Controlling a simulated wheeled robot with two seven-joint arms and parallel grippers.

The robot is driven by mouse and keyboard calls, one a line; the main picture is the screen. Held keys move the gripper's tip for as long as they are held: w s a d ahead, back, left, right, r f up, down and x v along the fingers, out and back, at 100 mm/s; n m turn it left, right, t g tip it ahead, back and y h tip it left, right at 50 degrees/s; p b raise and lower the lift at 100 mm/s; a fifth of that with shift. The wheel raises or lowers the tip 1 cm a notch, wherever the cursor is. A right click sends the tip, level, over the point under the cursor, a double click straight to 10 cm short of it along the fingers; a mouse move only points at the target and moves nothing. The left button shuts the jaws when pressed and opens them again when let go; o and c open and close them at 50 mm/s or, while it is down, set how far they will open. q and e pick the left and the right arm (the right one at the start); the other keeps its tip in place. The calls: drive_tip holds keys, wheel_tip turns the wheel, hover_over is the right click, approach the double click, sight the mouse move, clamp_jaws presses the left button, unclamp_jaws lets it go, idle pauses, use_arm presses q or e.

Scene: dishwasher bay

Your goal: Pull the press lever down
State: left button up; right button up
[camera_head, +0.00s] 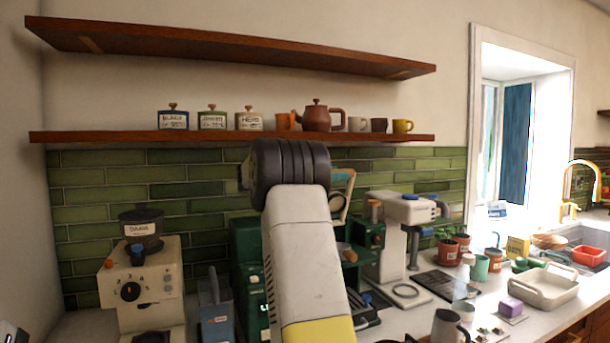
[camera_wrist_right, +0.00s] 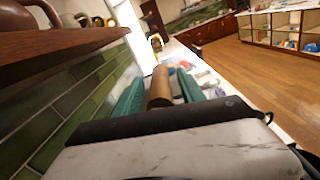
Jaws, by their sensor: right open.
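My right arm rises from the bottom middle of the head view and hides much of the green machine (camera_head: 250,268) behind it. In the right wrist view, my right gripper (camera_wrist_right: 159,78) is open, with a teal finger on each side of a brown cylindrical handle (camera_wrist_right: 160,90), which looks like the press lever's grip. I cannot tell whether the fingers touch it. In the head view, a small teal and brown part shows just right of my dark wrist; the rest of the lever is hidden. My left gripper is not in view.
A cream grinder (camera_head: 140,290) stands at left and a white machine (camera_head: 408,212) at right. A shelf (camera_head: 230,136) with canisters, a teapot (camera_head: 317,117) and mugs runs above, close to my wrist. Potted plants, a dish tub (camera_head: 545,287) and a metal pitcher (camera_head: 446,327) crowd the right counter.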

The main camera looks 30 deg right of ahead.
drive_tip(key=shift+d, duration=0.35)
clamp_jaws()
idle(1.2)
